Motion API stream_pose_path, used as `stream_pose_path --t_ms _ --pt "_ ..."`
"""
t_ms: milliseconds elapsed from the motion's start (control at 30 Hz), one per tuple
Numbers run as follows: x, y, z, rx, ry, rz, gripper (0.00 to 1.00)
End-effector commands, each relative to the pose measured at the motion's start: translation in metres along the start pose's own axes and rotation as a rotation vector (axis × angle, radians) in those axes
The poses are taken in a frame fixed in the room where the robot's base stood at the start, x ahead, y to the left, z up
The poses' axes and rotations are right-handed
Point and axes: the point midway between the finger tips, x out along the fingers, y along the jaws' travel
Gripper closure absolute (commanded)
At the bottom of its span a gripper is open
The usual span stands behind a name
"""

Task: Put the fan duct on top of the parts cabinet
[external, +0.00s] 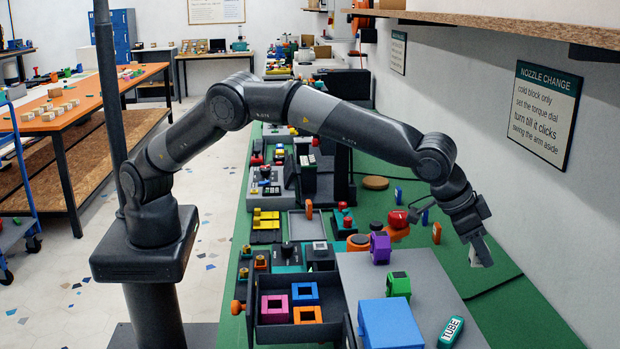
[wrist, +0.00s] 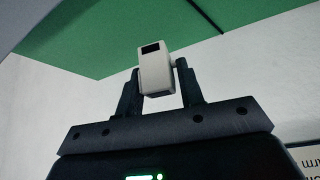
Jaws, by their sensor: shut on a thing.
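My gripper (external: 478,255) is at the right, over the green bench beside the wall. It is shut on a small whitish block that looks like the fan duct (wrist: 154,68), with a dark opening at one end. In the external view only a pale bit of it (external: 474,259) shows below the fingers. A wide grey top (external: 370,268) stands left of my gripper and seems to be the parts cabinet. A purple block (external: 380,248), a green block (external: 397,286) and a blue box (external: 390,325) are on it.
A dark open drawer (external: 262,334) with pink, blue and orange square pieces lies left of the grey top. A teal tube (external: 451,331) lies at its front right. Red and orange parts (external: 398,219) stand behind it. A wooden shelf (external: 500,27) overhangs the bench.

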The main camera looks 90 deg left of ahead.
Motion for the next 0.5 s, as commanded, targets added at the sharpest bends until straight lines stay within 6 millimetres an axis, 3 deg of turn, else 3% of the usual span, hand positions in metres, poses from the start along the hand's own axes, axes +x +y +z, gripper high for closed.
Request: stream_pose_path --t_ms 200,500 --pt "-0.08 0.073 0.03 0.057 0.0 0.039 0.87" --pt "-0.197 0.149 0.096 0.14 0.0 0.092 0.87"
